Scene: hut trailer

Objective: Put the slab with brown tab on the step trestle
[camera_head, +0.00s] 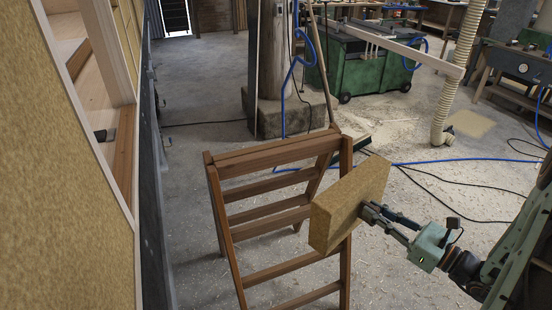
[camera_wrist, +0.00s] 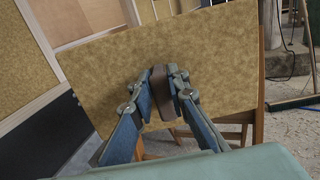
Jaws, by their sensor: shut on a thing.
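A tan fibrous slab (camera_head: 348,204) is held up on edge in my gripper (camera_head: 370,212), at the right side of the step trestle. In the wrist view the slab (camera_wrist: 230,62) fills the middle, and my gripper (camera_wrist: 167,80) is shut on its brown tab (camera_wrist: 187,98). The wooden step trestle (camera_head: 268,155) stands on the floor left of my gripper, with its top step at the upper end. The slab hides part of the trestle's right leg and lower rungs. I cannot tell whether slab and trestle touch. Parts of the trestle (camera_wrist: 258,125) show behind the slab.
A tan-panelled wall with a wooden-framed opening (camera_head: 105,100) stands close on the left. A post on a stone block (camera_head: 290,112) stands behind the trestle. A green machine (camera_head: 365,65) is further back. Blue hose (camera_head: 450,160) and black cables cross the floor.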

